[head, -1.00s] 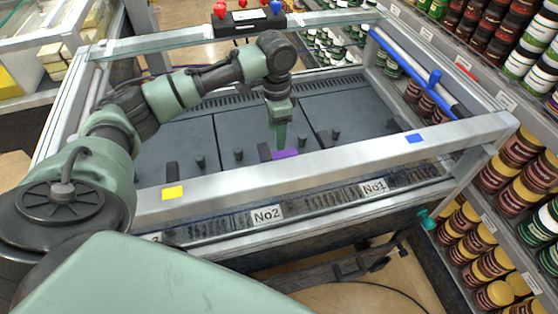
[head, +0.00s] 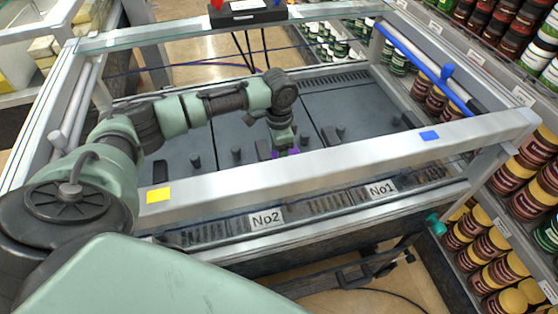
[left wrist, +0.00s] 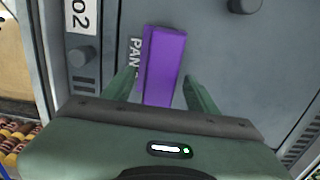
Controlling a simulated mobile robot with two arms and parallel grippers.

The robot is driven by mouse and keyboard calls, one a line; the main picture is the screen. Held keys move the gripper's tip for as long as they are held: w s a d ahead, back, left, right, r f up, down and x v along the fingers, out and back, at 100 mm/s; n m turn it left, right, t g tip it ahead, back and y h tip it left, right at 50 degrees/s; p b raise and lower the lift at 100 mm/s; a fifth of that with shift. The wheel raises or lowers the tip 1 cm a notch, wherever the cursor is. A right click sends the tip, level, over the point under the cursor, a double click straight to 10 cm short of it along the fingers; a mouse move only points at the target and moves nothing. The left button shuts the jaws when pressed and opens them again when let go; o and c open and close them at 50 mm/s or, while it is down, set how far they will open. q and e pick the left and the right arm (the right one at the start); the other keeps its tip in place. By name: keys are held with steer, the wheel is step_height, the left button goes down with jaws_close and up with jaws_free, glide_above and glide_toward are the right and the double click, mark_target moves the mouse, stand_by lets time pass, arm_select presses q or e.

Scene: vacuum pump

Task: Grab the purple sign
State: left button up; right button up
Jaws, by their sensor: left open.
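The purple sign (left wrist: 163,62) is a small purple block lying on the grey panel. In the left wrist view it extends up from between the two green fingers of my left gripper (left wrist: 163,92). The fingers are open, one on each side of the sign, with a gap visible on the right. In the head view only a bit of the purple sign (head: 292,152) shows beside my left gripper (head: 283,147), partly hidden by it and the front rail. My right gripper is not seen in either view.
A metal front rail (head: 340,164) with yellow and blue patches crosses before the panel. Labels No2 (head: 267,219) and No1 (head: 381,189) sit below it. Dark knobs (head: 194,160) stand on the panel. Shelves of jars (head: 525,178) line the right side.

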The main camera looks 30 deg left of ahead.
arm_select(q)
jaws_close()
steer(key=shift+r, duration=0.15)
